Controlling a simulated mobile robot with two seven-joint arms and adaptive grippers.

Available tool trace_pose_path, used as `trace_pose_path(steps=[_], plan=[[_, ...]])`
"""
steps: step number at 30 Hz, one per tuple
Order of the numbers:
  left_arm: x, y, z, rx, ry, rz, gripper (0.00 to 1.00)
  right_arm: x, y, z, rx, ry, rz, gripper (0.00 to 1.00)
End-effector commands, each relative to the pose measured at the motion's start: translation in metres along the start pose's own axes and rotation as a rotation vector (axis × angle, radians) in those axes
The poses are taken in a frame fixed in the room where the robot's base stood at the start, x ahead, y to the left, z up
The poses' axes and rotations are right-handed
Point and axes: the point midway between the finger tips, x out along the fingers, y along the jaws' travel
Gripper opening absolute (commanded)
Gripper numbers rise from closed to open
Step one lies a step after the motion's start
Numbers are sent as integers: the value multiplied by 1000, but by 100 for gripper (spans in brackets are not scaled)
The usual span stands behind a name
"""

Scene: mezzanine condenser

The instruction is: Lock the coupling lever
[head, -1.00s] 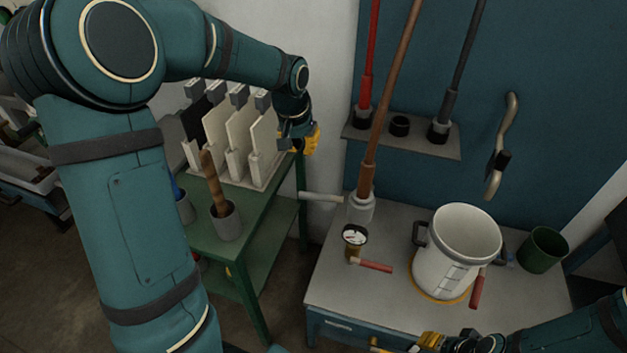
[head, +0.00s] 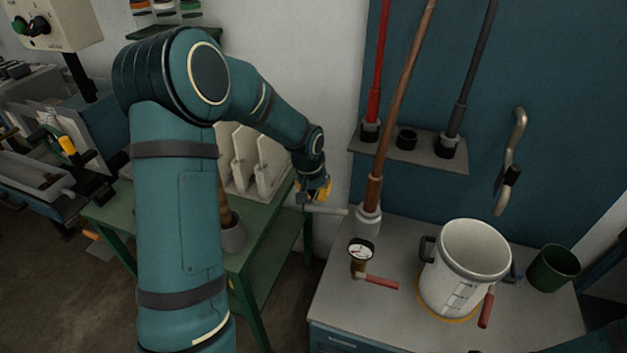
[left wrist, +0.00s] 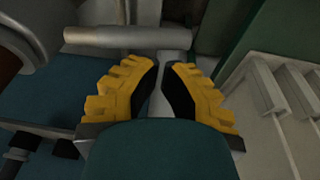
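A pale grey bar, which I take as the coupling lever (head: 325,210), sticks out to the left from the pale coupling (head: 368,217) at the foot of the brown pole. My left gripper (head: 315,196), with yellow fingers, is just above and behind the lever's free end. In the left wrist view the bar (left wrist: 125,39) lies crosswise beyond the fingertips of the gripper (left wrist: 162,64). The fingertips are close together with a narrow gap; a pale strip shows through it. I see nothing clearly gripped. My right gripper is out of view.
A gauge (head: 360,250) with a red handle, a white pot (head: 470,265) and a green cup (head: 553,268) stand on the grey bench (head: 335,290). A green table (head: 262,240) with pale upright plates (head: 245,160) is left of it. Poles rise behind the bench.

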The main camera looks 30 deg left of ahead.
Motion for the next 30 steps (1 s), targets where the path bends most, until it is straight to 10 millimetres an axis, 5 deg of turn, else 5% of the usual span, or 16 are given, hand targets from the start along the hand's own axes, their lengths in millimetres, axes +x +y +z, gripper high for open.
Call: trace_pose_path(steps=[30], plan=[[20, 0, 8, -13, -2, 60, 0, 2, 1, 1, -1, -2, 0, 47]])
